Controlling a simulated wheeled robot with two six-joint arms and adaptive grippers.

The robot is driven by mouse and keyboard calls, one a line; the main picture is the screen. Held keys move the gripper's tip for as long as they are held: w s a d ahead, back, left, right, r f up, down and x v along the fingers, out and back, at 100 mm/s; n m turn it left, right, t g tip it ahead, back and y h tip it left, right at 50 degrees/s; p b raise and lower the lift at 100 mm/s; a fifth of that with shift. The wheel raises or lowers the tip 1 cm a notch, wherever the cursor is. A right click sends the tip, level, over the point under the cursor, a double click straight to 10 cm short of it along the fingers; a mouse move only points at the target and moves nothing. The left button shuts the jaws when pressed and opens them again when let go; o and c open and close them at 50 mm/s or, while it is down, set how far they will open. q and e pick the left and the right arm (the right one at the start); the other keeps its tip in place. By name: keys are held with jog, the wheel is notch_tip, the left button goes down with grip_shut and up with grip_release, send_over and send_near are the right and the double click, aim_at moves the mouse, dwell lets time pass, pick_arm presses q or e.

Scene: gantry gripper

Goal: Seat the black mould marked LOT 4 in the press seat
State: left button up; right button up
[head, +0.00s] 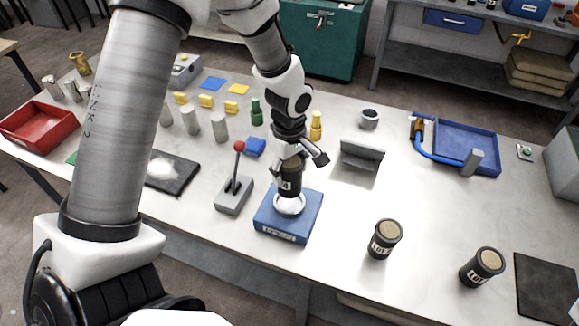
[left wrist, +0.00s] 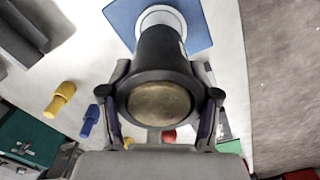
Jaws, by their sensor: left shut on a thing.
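My left gripper (head: 291,160) is shut on a dark cylindrical mould (head: 291,181) with a pale label; part of a "4" shows on it. The mould is upright, with its lower end at or just above the round white seat (head: 289,207) on the blue press block (head: 286,224). I cannot tell whether it touches the seat. In the left wrist view the mould's brownish top (left wrist: 160,104) sits between the fingers, and the white seat (left wrist: 160,17) shows beyond it. My right gripper is not in view.
Two more labelled dark moulds (head: 384,239) (head: 482,267) stand to the right. A red-knobbed lever box (head: 234,194) is close left of the block. A grey angled stand (head: 362,156) and a blue tray (head: 466,143) are behind right. The table between block and moulds is clear.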

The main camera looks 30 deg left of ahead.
aim_at(289, 162)
pick_arm(q)
jog(key=shift+f+b, duration=1.15)
jog(key=shift+f, duration=0.7)
jog(key=shift+s+f+b, duration=0.1)
jog(key=shift+f+b, duration=1.1)
jog(key=shift+f, duration=0.15)
jog(key=o, duration=1.3)
jog(key=shift+o, duration=0.2)
notch_tip(289, 162, up, 12)
jog(key=shift+r, duration=0.1)
jog(key=shift+s, duration=0.1)
